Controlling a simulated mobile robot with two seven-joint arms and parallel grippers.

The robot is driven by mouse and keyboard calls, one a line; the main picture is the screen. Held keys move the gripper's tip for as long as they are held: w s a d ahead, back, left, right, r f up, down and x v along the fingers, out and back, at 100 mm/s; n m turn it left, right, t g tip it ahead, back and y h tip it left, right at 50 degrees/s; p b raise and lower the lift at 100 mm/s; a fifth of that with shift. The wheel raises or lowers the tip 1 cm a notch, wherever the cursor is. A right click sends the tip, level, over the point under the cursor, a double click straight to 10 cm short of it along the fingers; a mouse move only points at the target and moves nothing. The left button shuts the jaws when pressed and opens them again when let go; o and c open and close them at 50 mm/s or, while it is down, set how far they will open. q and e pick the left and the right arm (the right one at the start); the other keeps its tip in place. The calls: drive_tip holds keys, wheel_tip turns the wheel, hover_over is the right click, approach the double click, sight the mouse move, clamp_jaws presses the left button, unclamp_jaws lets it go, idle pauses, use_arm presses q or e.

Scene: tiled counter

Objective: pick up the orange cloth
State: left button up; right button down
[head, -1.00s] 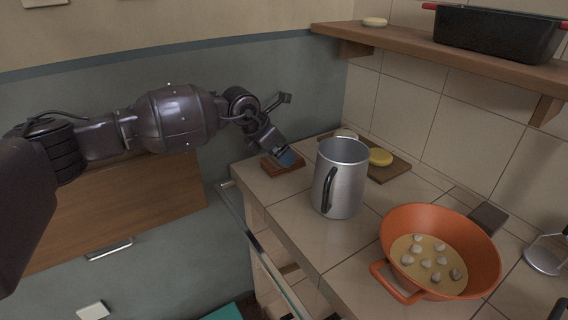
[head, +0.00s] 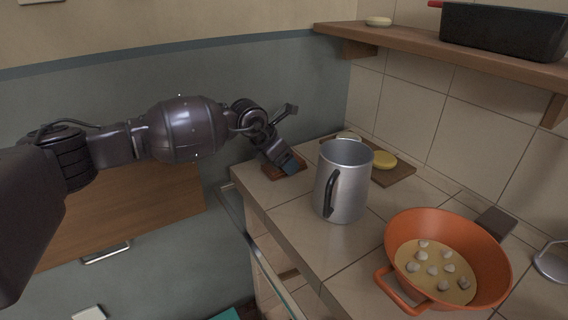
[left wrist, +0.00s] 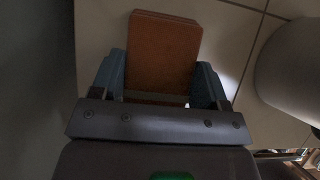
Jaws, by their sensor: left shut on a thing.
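The orange cloth is a small brownish-orange folded block (head: 285,171) on the tiled counter, in the far left corner in the head view. In the left wrist view the cloth (left wrist: 162,52) lies between the two blue fingertips. My left gripper (head: 287,165) reaches down over the cloth and is shut on it; it also shows in the left wrist view (left wrist: 161,85). The cloth appears to be at counter level; I cannot tell whether it is lifted. My right gripper is not in view.
A tall metal mug (head: 343,182) stands just right of my left gripper. An orange pan (head: 448,258) sits at front right. A shelf (head: 450,56) with a black pot (head: 503,30) hangs above.

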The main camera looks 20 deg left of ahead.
use_arm(q)
drive_tip(key=shift+r, duration=0.1)
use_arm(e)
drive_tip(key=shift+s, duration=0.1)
use_arm(q)
wheel_tip(320, 180, up, 20)
drive_tip(key=p, duration=0.3)
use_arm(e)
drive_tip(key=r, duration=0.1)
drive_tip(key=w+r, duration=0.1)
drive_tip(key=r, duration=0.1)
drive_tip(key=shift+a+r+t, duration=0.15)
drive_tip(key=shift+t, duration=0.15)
